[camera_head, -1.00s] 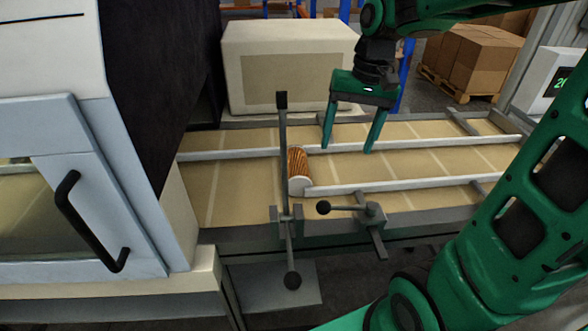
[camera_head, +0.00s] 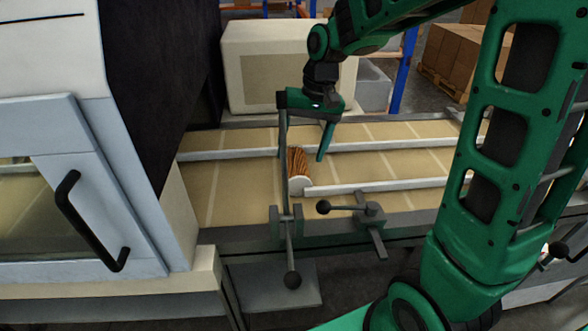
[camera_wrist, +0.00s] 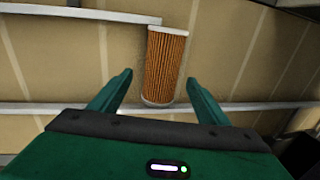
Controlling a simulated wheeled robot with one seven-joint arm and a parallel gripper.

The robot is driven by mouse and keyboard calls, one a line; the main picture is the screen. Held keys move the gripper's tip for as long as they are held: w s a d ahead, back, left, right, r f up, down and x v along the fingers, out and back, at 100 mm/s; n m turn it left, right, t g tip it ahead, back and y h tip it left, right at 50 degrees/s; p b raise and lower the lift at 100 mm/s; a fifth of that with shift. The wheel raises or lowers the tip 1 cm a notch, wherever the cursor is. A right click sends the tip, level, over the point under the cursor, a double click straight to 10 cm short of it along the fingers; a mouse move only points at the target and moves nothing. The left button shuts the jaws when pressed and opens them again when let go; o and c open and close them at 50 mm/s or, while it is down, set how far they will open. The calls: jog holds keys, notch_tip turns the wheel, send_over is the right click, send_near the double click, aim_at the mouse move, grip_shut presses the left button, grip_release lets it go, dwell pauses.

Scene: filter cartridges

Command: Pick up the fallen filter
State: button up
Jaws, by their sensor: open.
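The fallen filter (camera_head: 297,164) is a pleated orange-brown cylinder with white end caps. It lies on its side on the tan conveyor (camera_head: 240,180), behind an upright grey lever post. In the wrist view the filter (camera_wrist: 165,62) lies ahead of the fingers, its near end close to the gap between them. My green gripper (camera_head: 302,150) is open and empty. In the head view it hangs above and behind the filter, with one finger to the right of it and the other finger mostly hidden by the post.
The lever post (camera_head: 283,150) and a clamp handle (camera_head: 345,208) stand at the conveyor's front edge. Two white guide rails (camera_head: 400,145) run along the belt. A white machine (camera_head: 85,190) stands at left, a beige box (camera_head: 275,65) behind. The belt to the right is clear.

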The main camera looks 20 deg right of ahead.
aim_at(298, 159)
jog(key=f, duration=0.2)
jog(key=a+f, duration=0.1)
jog(key=f, duration=0.1)
jog(key=shift+s+a, duration=0.1)
jog(key=shift+s, duration=0.05)
jog(key=c, duration=1.2)
jog(key=shift+r, duration=0.15)
